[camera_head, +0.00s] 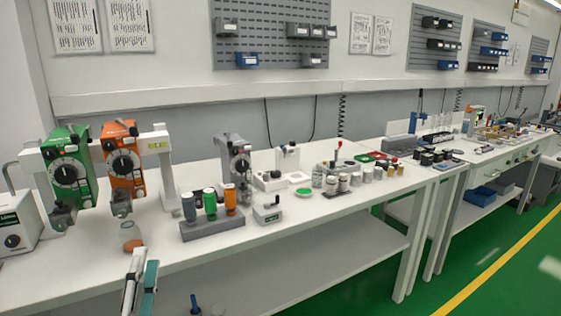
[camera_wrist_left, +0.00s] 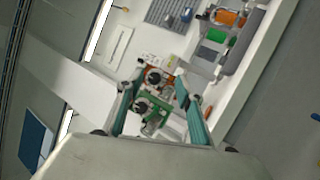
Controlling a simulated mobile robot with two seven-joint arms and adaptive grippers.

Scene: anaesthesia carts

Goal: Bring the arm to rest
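My left gripper (camera_head: 145,260) shows at the lower left of the head view, in front of the bench's front edge. Its teal-padded fingers are spread apart in the left wrist view (camera_wrist_left: 160,78), with nothing held between them. A clear jar with an orange base (camera_head: 130,235) stands on the bench just beyond the fingertips in the head view. A gap between them is hard to judge. My right gripper is not in view.
The white bench (camera_head: 340,215) carries a green device (camera_head: 68,172), an orange device (camera_head: 123,165), and a grey rack (camera_head: 212,229) with coloured cylinders. A small scale (camera_head: 267,214) stands beside the rack. Green floor (camera_head: 500,270) lies open at the right.

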